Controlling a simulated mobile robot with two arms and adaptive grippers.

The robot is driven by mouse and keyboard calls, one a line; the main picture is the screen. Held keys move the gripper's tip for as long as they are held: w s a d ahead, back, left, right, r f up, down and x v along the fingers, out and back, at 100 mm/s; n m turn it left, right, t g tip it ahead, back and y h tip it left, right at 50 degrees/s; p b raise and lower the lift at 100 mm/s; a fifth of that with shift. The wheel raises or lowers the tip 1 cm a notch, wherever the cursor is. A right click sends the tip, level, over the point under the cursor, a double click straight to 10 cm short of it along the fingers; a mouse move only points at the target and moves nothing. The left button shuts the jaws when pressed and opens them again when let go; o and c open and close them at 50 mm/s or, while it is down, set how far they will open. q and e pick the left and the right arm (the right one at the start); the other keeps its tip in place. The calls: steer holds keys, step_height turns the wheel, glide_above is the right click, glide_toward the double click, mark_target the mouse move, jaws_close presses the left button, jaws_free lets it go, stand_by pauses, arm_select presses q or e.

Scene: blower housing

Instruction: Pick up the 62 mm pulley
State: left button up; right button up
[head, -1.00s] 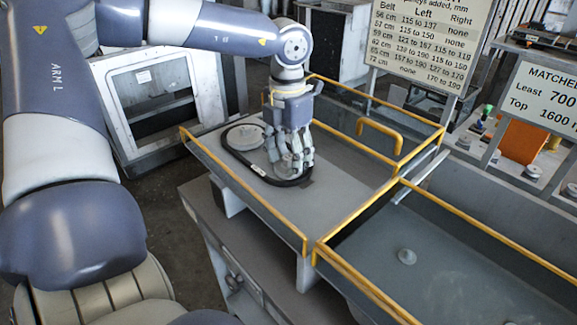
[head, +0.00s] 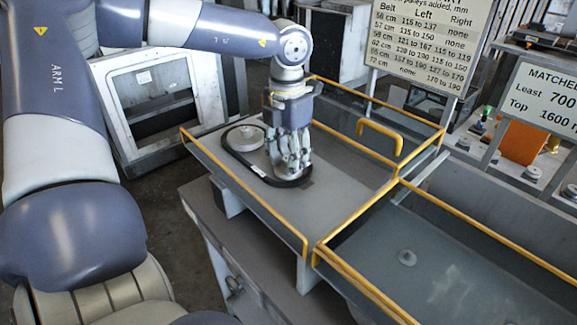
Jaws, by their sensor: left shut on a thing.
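My left gripper (head: 290,172) points down over the right end of a black belt loop (head: 232,154) in the grey tray. Its fingers are shut on a grey pulley, which they almost wholly hide at their tips. No size mark on it can be read. A second, pale pulley (head: 245,139) sits inside the left end of the loop, left of the gripper. The belt runs around both places; whether it touches the held pulley cannot be told. My right gripper is not in view.
The tray (head: 340,190) has yellow rims (head: 248,200) and a yellow handle (head: 380,130). Two signs (head: 430,45) stand behind, with more parts on a shelf.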

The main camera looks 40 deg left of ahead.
arm_select(q)
steer(key=shift+a+r+p, duration=0.2)
steer(key=shift+r+p, duration=0.15)
steer(key=shift+r, duration=0.2)
jaws_close()
steer(key=shift+w+r, duration=0.1)
steer(key=shift+r, duration=0.6)
steer(key=shift+r, duration=0.1)
steer(key=shift+r+p, duration=1.75)
steer(key=shift+r, duration=0.75)
